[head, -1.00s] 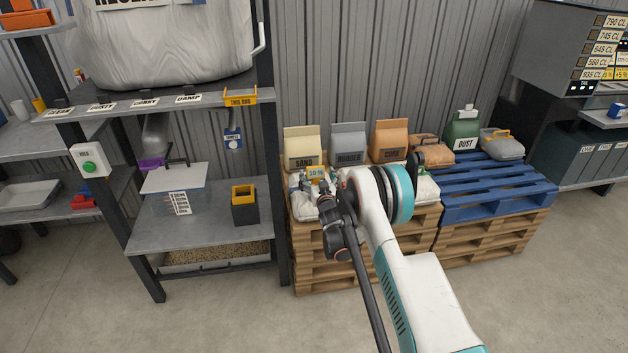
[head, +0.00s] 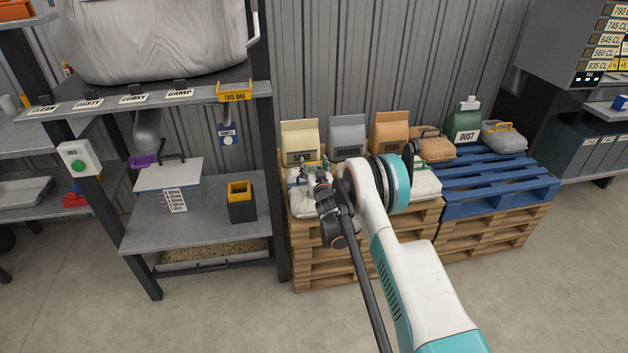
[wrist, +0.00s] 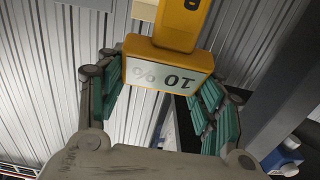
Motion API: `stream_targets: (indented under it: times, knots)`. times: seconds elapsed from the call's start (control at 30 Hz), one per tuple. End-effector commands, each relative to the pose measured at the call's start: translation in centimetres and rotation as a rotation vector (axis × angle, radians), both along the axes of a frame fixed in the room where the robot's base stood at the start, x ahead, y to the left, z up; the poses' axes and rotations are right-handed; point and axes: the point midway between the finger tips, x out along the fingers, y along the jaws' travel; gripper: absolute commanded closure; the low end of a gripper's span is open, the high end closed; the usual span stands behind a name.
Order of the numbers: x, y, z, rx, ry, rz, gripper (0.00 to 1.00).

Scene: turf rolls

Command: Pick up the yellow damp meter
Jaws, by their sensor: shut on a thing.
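The yellow damp meter (wrist: 170,68) is between the teal-padded fingers of my gripper (wrist: 163,88) in the wrist view. Its wide end has a pale display reading "10 %", upside down in that view, and a narrower yellow body extends towards the top. My gripper is shut on it. In the head view my gripper (head: 308,172) is in front of the sand bag and above the pallet stack at centre. The meter cannot be clearly made out there.
Sand (head: 299,138), rubber (head: 347,138) and cork (head: 389,132) bags stand behind my gripper. A blue pallet (head: 490,184) lies to the right. The metal shelf (head: 205,220) at left carries a black and yellow holder (head: 241,202). The floor in front is open.

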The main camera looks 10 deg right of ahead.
Motion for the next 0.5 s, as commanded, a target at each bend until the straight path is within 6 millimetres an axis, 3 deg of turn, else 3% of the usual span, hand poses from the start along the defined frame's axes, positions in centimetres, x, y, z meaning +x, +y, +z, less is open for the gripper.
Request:
stream_targets:
  times: [0.03,0.07,0.33,0.5]
  knots:
    - [0.0,0.0,0.1,0.000,-0.001,0.001,0.89]
    - [0.0,0.0,0.1,0.000,-0.001,0.001,0.96]
    - [0.0,0.0,0.4,0.000,-0.001,0.000,0.96]
    - [0.0,0.0,1.8,0.001,-0.001,0.001,0.96]
